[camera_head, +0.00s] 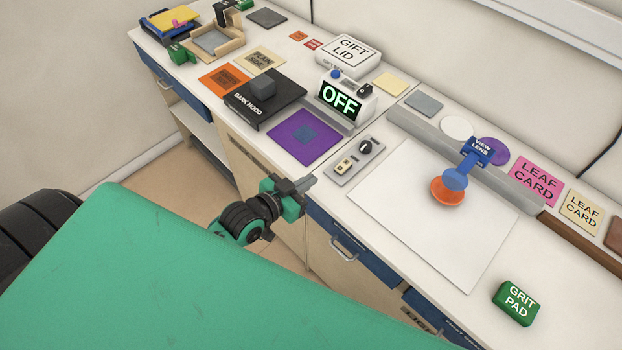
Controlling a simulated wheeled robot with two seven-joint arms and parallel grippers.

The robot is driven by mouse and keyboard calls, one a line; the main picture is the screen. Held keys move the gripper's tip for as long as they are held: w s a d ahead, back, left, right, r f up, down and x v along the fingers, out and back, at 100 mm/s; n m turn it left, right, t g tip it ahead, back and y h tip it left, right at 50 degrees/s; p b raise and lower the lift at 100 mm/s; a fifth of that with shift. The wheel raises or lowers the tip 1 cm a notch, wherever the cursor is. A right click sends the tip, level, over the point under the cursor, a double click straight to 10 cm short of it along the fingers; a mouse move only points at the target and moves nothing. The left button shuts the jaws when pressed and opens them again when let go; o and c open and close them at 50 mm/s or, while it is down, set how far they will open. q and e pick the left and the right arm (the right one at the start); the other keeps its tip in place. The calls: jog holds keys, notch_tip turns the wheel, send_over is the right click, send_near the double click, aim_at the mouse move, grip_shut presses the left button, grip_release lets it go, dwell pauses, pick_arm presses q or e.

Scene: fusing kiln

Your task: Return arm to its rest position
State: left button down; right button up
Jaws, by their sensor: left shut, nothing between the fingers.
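My left gripper (308,182) is shut and empty. It is at the front edge of the counter (478,328), near the grey switch plate (355,160) and below the purple mat (305,135). No object is between its fingers. I cannot tell whether it touches the counter edge. My right gripper is not in view.
A display box reading OFF (340,97), a black dark hood (262,98) and a gift lid box (350,50) stand further back. A green grit pad (516,303) lies at right. The white sheet is mostly clear.

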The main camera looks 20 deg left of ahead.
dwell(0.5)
pick_arm(q)
jog(key=s+a+f+n+g+y, duration=0.1)
jog(key=s+g+y, duration=0.3)
jog(key=s, duration=0.5)
jog(key=s+a+f+n+g+y, duration=0.1)
jog(key=s+f+g, duration=0.1)
jog(key=s+g, duration=0.6)
notch_tip(320, 180, down, 30)
jog(key=s, duration=0.2)
jog(key=s+a+f+g, duration=0.1)
jog(key=s+a+f, duration=0.2)
jog(key=s+f, duration=1.6)
jog(key=shift+s+a+f, duration=0.2)
jog(key=shift+s+f, duration=0.15)
jog(key=shift+f, duration=0.5)
